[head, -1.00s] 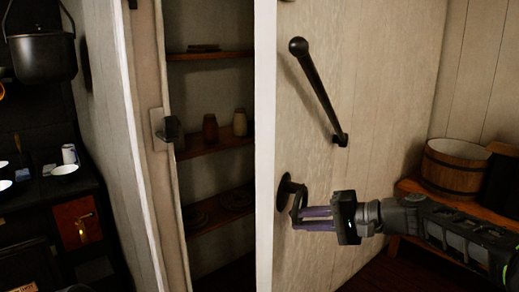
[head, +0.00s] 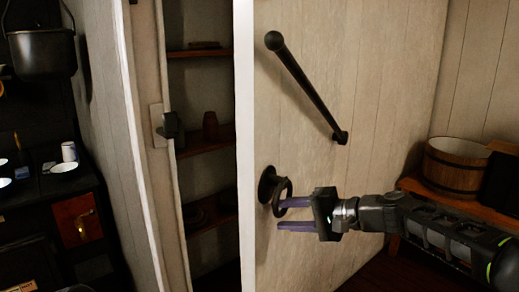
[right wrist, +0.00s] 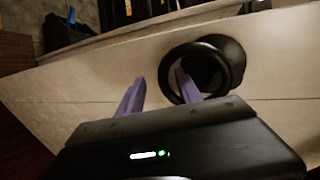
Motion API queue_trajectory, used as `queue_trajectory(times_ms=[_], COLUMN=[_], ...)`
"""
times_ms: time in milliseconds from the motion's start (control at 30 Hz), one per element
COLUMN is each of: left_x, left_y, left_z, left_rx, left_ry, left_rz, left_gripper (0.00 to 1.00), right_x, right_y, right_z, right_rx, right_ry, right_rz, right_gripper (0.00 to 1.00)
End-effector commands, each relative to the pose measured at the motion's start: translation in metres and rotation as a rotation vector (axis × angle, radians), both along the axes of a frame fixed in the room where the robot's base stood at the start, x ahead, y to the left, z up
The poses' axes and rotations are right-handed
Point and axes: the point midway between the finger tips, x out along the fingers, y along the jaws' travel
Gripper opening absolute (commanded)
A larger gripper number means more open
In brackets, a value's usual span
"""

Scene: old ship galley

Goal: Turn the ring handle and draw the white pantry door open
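The white pantry door (head: 330,190) stands ajar, with a gap to the dark shelves at its left edge. The black ring handle (head: 288,190) sits on a round plate low near that edge. A long black bar is fixed slantwise above it. My right gripper (head: 279,214) is open at the ring, fingers apart. In the right wrist view one purple finger overlaps the ring (right wrist: 226,58); I cannot tell whether it passes through or touches. The other finger is outside, to the left. My left gripper is not in view.
A latch plate (head: 157,124) is on the frame left of the gap. Pantry shelves (head: 205,146) hold jars. A wooden tub (head: 455,168) stands on a bench at right. A black pot (head: 42,54) hangs at left above a dark counter with bowls.

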Motion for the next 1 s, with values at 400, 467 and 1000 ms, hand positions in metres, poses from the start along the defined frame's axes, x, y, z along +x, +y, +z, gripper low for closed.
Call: queue_trajectory(times_ms=[400,467,1000], left_x=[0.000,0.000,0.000], left_y=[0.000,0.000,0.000], left_z=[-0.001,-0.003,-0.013], left_rx=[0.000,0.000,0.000], left_ry=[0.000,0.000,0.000], left_rz=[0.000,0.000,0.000], left_gripper=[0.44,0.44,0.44], right_x=[-0.002,-0.004,-0.036], right_y=[-0.004,-0.009,-0.067], right_z=[0.005,0.006,0.028], right_rx=[0.002,0.003,0.002], right_ry=[-0.004,-0.006,-0.006], right_rz=[-0.002,-0.002,-0.005], right_gripper=[0.47,0.47,0.47])
